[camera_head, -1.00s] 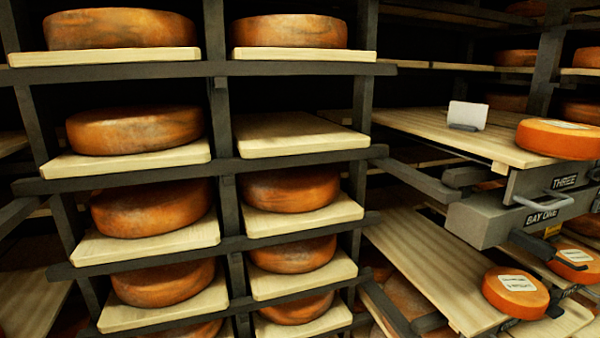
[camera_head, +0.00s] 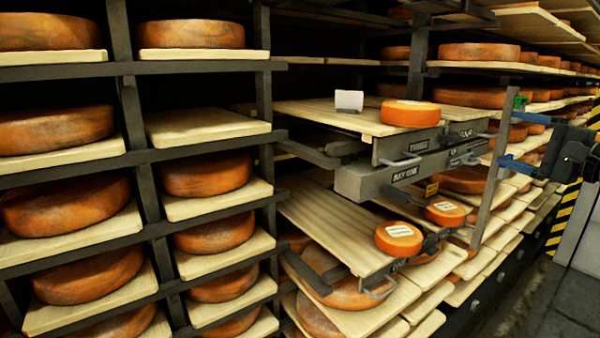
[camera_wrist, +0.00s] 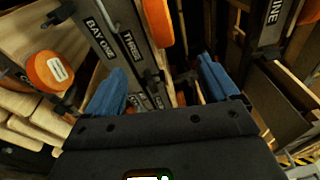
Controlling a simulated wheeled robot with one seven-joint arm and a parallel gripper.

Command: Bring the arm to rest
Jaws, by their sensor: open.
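My gripper (camera_head: 510,140) shows at the right edge of the head view, with its dark body and two blue fingers pointing left. The fingers are apart, with nothing held between them. It is in front of the long shelves, to the right of the pulled-out boards. In the wrist view my gripper (camera_wrist: 163,86) shows both blue fingers spread, with the bay labels and an orange cheese edge beyond them. I cannot tell how far the fingers are from the shelf posts.
An orange cheese (camera_head: 410,113) and a white card (camera_head: 349,101) sit on the upper pulled-out board (camera_head: 310,112). Orange cheeses with labels, one of them (camera_head: 398,239), rest lower down. A rack of cheese wheels (camera_head: 205,173) fills the left. Floor (camera_head: 530,305) is clear at lower right.

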